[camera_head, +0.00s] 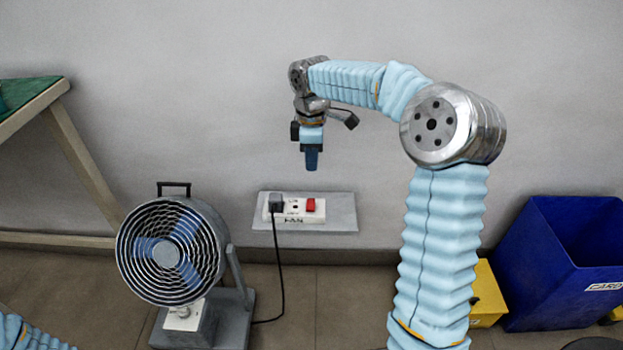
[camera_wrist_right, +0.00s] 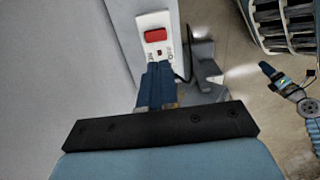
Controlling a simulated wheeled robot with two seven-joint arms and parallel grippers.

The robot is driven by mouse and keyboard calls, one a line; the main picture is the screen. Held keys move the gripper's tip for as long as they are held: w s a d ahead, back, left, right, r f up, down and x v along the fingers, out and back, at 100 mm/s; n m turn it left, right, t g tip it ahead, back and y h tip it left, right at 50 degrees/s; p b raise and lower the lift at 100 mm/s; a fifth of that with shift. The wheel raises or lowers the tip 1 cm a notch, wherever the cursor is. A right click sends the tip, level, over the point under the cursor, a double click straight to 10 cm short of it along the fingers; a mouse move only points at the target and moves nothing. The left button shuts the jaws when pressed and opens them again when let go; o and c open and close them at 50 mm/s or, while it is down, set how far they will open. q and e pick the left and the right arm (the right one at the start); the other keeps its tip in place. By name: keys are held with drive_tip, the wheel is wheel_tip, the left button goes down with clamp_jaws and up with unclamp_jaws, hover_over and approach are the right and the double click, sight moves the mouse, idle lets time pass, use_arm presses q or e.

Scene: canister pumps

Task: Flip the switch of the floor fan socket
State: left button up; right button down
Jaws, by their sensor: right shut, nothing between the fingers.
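The white fan socket (camera_head: 292,210) sits on a grey plate (camera_head: 343,212) by the wall, with "FAN" lettered on its front. Its red switch (camera_head: 310,205) is at the right end, and a dark plug (camera_head: 275,202) is in the left end. My right gripper (camera_head: 312,168) points down above the socket, shut and empty, clear of it. In the right wrist view the shut fingers (camera_wrist_right: 157,86) point toward the socket (camera_wrist_right: 152,22), with the red switch (camera_wrist_right: 155,35) beyond their tips. The floor fan (camera_head: 172,252) stands to the left. My left gripper is outside the head view.
A black cord (camera_head: 279,275) runs from the plug down to the fan base. A blue bin (camera_head: 565,255) and a yellow box (camera_head: 488,295) stand at the right. A green-topped table (camera_head: 30,92) is at the upper left. Bare wall surrounds the right gripper.

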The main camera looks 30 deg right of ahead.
sight(312, 206)
wheel_tip(312, 206, down, 12)
drive_tip(key=shift+f+b, duration=0.15)
drive_tip(key=shift+b, duration=0.8)
drive_tip(key=shift+f, duration=0.4)
